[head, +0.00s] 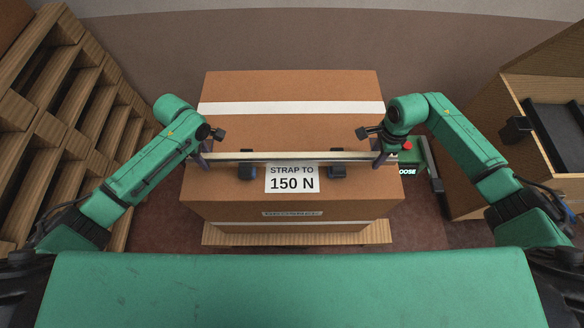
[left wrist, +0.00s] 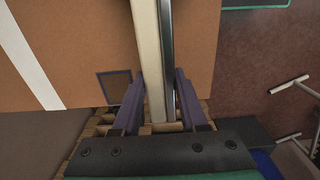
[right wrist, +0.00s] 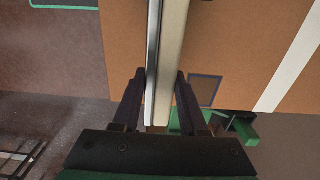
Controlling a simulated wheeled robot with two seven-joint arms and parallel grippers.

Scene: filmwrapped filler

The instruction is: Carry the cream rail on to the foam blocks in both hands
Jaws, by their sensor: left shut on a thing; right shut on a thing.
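The cream rail (head: 290,156) lies level from left to right above the big cardboard box in the head view. It also runs up the left wrist view (left wrist: 148,50) and the right wrist view (right wrist: 175,50). My left gripper (head: 203,152) is shut on its left end, and my right gripper (head: 379,153) on its right end. Two dark foam blocks, a left one (head: 247,173) and a right one (head: 337,171), show at the rail's near side on the box. The rail partly hides what is beneath it. I cannot tell whether it touches them.
The cardboard box (head: 290,88), with white bands and a "STRAP TO 150 N" label (head: 292,179), stands on a wooden pallet (head: 378,233). Stacked wooden pallets (head: 75,95) stand at the left. A wooden cabinet (head: 490,130) stands at the right. A green device with a red button (head: 407,146) is beside the box.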

